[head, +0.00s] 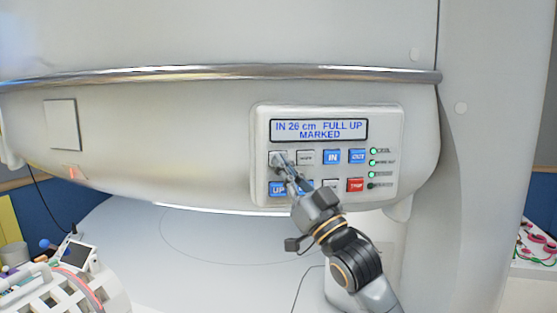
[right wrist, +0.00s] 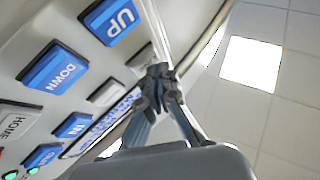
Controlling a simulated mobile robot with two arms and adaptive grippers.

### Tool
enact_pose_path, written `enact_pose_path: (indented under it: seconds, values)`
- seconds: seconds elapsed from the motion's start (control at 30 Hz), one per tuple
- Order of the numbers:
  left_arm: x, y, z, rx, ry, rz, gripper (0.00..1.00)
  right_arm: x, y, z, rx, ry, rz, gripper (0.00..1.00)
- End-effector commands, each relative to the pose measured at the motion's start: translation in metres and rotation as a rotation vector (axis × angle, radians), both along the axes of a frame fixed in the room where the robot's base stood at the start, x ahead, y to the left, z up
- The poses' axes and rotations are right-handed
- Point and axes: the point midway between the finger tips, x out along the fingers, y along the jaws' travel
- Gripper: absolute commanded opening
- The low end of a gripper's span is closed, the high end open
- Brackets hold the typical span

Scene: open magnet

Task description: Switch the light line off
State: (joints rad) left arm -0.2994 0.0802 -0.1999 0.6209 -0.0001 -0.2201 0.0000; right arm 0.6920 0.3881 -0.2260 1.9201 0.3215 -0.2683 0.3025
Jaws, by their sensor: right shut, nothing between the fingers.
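The control panel (head: 261,140) is on the front of the big white magnet housing. Its display (head: 318,130) reads "IN 26 cm FULL UP MARKED". The top row has a grey button (head: 275,157) at the left, another grey button (head: 306,158), then blue IN and OUT. My right gripper (head: 283,164) is shut and empty, its tips over the left grey button and partly hiding it. In the right wrist view the shut fingertips (right wrist: 160,78) are close to a grey button (right wrist: 141,57); contact cannot be told. My left gripper is out of view.
The bottom row has blue UP (head: 277,188), a mostly hidden blue button, a grey button and a red button (head: 356,185). A metal rail (head: 220,73) runs above.

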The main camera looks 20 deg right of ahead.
Motion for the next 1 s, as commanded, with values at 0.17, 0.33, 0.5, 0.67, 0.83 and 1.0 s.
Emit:
enact_pose_path:
  seconds: [0.17,0.33,0.5,0.67,0.83,1.0]
  values:
    - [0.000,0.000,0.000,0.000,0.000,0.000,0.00,0.001,0.000,0.000,0.000,0.000,0.000,0.00]
    - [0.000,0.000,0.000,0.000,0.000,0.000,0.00,0.003,0.000,0.000,0.000,0.001,0.000,0.00]
    - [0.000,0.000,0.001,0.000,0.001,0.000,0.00,0.005,0.000,0.000,0.000,0.001,0.000,0.00]
    - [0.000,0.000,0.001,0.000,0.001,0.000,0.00,0.007,-0.001,0.000,0.000,0.001,0.000,0.00]
    - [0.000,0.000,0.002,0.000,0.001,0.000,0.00,0.009,-0.001,0.000,0.000,0.001,0.000,0.00]
    - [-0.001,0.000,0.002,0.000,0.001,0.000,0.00,0.011,-0.001,0.000,0.000,0.001,0.000,0.00]
